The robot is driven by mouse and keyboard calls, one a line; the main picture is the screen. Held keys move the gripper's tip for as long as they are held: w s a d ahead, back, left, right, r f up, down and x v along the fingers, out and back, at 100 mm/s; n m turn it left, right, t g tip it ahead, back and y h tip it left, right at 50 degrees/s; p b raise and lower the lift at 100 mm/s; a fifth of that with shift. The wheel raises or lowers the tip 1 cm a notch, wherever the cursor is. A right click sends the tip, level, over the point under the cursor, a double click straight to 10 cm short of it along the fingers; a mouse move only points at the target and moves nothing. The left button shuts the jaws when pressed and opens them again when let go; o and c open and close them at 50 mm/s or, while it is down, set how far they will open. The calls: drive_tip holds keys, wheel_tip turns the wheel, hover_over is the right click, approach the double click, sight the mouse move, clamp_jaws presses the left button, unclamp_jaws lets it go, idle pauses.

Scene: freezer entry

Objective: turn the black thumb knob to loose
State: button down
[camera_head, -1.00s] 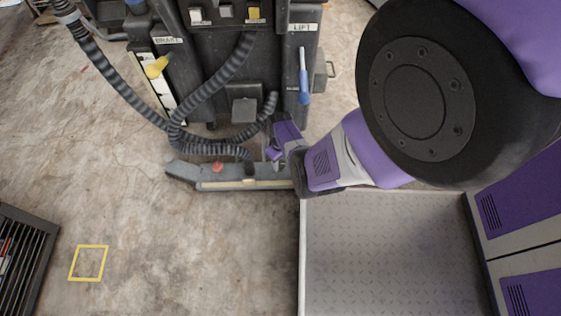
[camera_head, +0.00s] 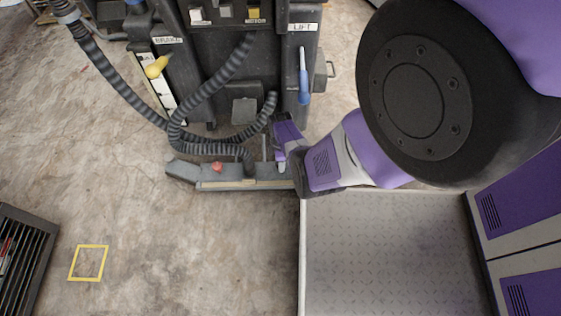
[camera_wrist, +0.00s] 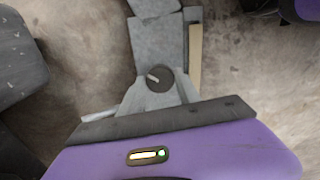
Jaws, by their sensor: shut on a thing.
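The black thumb knob (camera_wrist: 159,76) is a round dark disc with a pale pointer mark, seen in the wrist view. It sits on the grey squeegee assembly (camera_wrist: 152,42). My gripper (camera_wrist: 157,92) reaches up to it from below in that view and is shut on it. In the head view my gripper (camera_head: 280,154) is at the right end of the low squeegee bar (camera_head: 238,184), and the knob is hidden or too small to make out there.
A dark floor machine (camera_head: 235,75) with ribbed hoses (camera_head: 205,149) stands behind the squeegee. A red knob (camera_head: 217,167) is on the bar's left part. A blue-handled lever (camera_head: 304,88) hangs above my gripper. Concrete floor (camera_head: 190,250) is open in front.

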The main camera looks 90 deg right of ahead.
drive_tip(key=n, duration=0.3)
drive_tip(key=shift+n, duration=2.2)
drive_tip(key=c, duration=0.9)
unclamp_jaws()
drive_tip(key=shift+o, duration=0.2)
wheel_tip(320, 180, up, 8)
drive_tip(key=p, duration=0.5)
drive_tip(key=shift+f, duration=0.1)
